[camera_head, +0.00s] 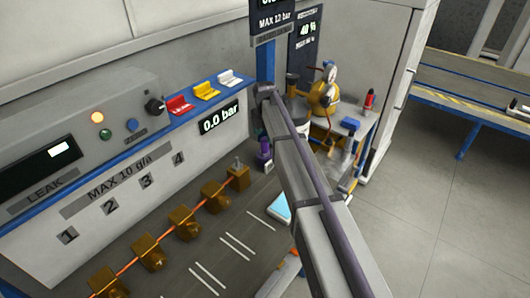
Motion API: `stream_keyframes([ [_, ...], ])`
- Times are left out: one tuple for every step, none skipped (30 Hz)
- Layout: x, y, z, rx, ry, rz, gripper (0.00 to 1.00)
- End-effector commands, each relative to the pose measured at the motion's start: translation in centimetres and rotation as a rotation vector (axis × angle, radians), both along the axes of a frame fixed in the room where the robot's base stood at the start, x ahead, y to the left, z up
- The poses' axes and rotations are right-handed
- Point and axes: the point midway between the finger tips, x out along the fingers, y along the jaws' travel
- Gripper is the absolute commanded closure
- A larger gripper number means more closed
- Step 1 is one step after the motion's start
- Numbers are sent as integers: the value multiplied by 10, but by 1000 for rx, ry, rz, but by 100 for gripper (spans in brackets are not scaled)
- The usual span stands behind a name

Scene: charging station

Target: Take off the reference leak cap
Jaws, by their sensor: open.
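I cannot single out the reference leak cap for certain. A small purple part (265,152) stands at the far end of the bench, just left of my arm. A row of brass fittings joined by an orange line runs along the bench; the farthest fitting (238,174) has a small grey stem on top. My arm crosses the middle of the view from the lower right and hides part of the bench behind it. My gripper's fingers do not show.
The leak panel (80,140) with coloured switches and a 0.0 bar display (219,118) stands on the left. A light blue item (279,208) lies beside my arm. A cart with a yellow device (323,92) stands behind. The floor (440,210) at right is clear.

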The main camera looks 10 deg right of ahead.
Motion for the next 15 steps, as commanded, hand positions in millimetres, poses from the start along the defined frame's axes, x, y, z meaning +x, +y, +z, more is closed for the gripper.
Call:
stream_keyframes([
  [0, 0, -1, 0, 0, 0, 36],
  [0, 0, -4, 0, 0, 0, 36],
  [1, 0, -11, 0, 0, 0, 36],
  [1, 0, -17, 0, 0, 0, 36],
  [1, 0, -24, 0, 0, -1, 36],
  [2, -1, -33, 0, 0, -1, 36],
  [2, -1, -39, 0, 0, -1, 36],
  [2, -1, -45, 0, 0, -1, 36],
  [2, -1, -51, 0, 0, -1, 36],
  [2, -1, -53, 0, 0, -1, 36],
  [2, -1, -54, 0, 0, -1, 36],
  [2, -1, -53, 0, 0, -1, 36],
  [2, -1, -52, 0, 0, -1, 36],
  [2, -1, -50, 0, 0, -1, 36],
  [2, -1, -49, 0, 0, -1, 36],
])
